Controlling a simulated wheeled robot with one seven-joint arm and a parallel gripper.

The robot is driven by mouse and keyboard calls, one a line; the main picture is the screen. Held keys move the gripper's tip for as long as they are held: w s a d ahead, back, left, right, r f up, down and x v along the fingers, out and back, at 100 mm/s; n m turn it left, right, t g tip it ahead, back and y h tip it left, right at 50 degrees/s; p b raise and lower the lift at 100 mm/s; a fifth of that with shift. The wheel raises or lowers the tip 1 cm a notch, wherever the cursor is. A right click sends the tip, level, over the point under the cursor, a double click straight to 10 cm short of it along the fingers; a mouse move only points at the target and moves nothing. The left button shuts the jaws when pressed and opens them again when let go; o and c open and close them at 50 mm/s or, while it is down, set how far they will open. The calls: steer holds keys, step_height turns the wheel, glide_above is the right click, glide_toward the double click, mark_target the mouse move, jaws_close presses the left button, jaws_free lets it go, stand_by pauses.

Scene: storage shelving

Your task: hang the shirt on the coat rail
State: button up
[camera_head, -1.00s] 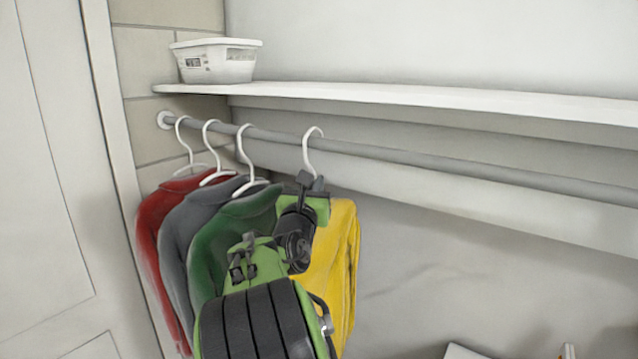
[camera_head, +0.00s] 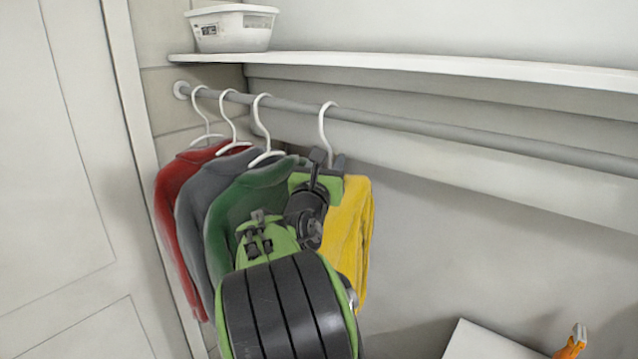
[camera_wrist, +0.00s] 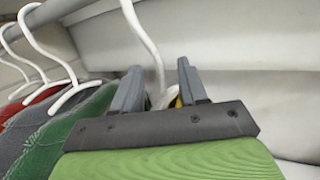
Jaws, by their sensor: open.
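The yellow shirt (camera_head: 350,225) hangs from a white hanger (camera_head: 323,125), partly hidden behind my arm. The hanger's hook is at the coat rail (camera_head: 440,132), with its top looped over the rail. My gripper (camera_head: 328,159) is at the hanger's neck, just above the shirt's collar. In the wrist view, my gripper's two fingers (camera_wrist: 160,68) stand apart on either side of the white hanger stem (camera_wrist: 150,45). A bit of yellow shirt (camera_wrist: 179,101) shows between them. The stem's contact with the fingers cannot be made out.
Green (camera_head: 240,205), grey (camera_head: 195,195) and red (camera_head: 172,190) shirts hang on the rail to the left. A shelf (camera_head: 420,68) runs above, with a white tub (camera_head: 232,30). The rail to the right is clear. A white surface (camera_head: 490,342) and an orange object (camera_head: 572,347) are low right.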

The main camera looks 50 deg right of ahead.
steer(key=b+v, duration=0.2)
steer(key=v, duration=1.1)
steer(key=shift+s+a, duration=0.25)
steer(key=shift+f, duration=0.15)
steer(key=s+a+f+m+g+y, duration=0.1)
steer(key=s+a+f+m+y, duration=0.1)
steer(key=f+m+y, duration=0.35)
steer(key=s+a+f+m+y, duration=0.1)
steer(key=a+f+m+y, duration=0.15)
steer(key=f+m, duration=0.5)
steer(key=s+a+f+m+g+y, duration=0.1)
steer(key=s+a+f+m+y, duration=0.2)
steer(key=a, duration=0.6)
steer(key=s+a+f+m+g+y, duration=0.1)
steer(key=s+a+f+m+y, duration=0.2)
steer(key=s+a+m+y, duration=0.3)
steer(key=s+a+m, duration=0.1)
steer(key=s+a, duration=0.1)
steer(key=a, duration=0.1)
steer(key=shift+s+a+f+m+g+y, duration=0.15)
steer(key=shift+s+f+m+g+y, duration=0.15)
steer(key=shift+f+m+g+y, duration=0.1)
